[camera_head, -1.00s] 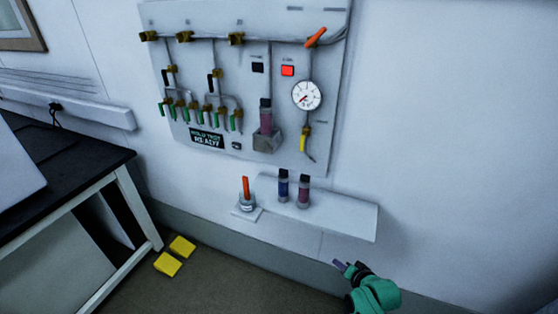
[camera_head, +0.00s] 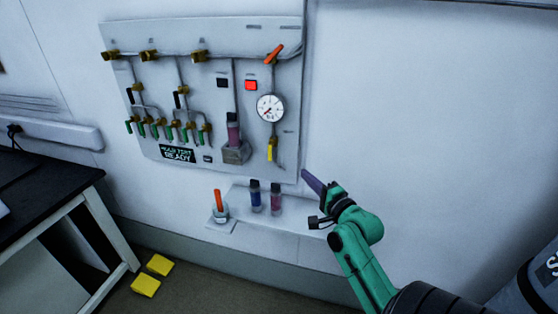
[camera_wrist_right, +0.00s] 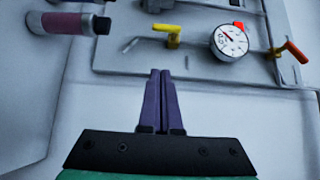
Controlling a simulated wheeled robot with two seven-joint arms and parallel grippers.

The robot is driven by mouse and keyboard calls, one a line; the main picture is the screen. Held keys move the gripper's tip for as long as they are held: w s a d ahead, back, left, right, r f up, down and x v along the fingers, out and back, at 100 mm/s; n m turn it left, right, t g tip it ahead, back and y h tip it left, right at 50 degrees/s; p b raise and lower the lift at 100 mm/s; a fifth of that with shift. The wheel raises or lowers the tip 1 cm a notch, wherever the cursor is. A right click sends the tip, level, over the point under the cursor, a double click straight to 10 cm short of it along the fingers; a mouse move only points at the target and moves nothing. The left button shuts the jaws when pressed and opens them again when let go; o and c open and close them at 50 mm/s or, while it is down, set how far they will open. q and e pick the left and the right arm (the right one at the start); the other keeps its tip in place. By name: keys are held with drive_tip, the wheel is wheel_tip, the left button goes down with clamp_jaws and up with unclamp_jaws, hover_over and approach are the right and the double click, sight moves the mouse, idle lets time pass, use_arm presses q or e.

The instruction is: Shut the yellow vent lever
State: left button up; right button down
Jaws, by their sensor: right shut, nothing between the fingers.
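The yellow vent lever (camera_head: 270,152) hangs down on its brass valve, below the round gauge, at the lower right of the wall panel. In the right wrist view the yellow lever (camera_wrist_right: 165,28) shows near the top, left of the gauge, and lies sideways in that tilted picture. My right gripper (camera_head: 306,174) has purple fingers, shut and empty, just right of the panel's lower right corner. It is apart from the lever, lower and to its right. The purple fingers also show shut in the right wrist view (camera_wrist_right: 161,74). My left gripper is not in view.
The gauge (camera_head: 270,108) and an orange lever (camera_head: 274,53) are above the yellow one. A cartridge (camera_head: 233,130) sits in a holder left of it. Two capped cartridges (camera_head: 256,197) (camera_head: 275,199) and a cup with an orange stick (camera_head: 219,206) stand on a shelf (camera_head: 300,215) below.

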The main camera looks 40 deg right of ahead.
drive_tip(key=p, duration=0.2)
approach(270, 153)
drive_tip(key=w+d+f, duration=0.1)
drive_tip(key=w+d, duration=0.3)
drive_tip(key=d, duration=0.1)
drive_tip(key=shift+w+a+f+p, duration=0.25)
drive_tip(key=shift+w+a+p, duration=0.4)
drive_tip(key=shift+w+a, duration=0.5)
drive_tip(key=shift+d, duration=0.1)
drive_tip(key=shift+w+f+m+b, duration=0.15)
drive_tip(key=shift+m+b, duration=0.15)
drive_tip(key=shift+b, duration=0.3)
drive_tip(key=shift+t+b, duration=0.35)
drive_tip(key=shift+t, duration=0.05)
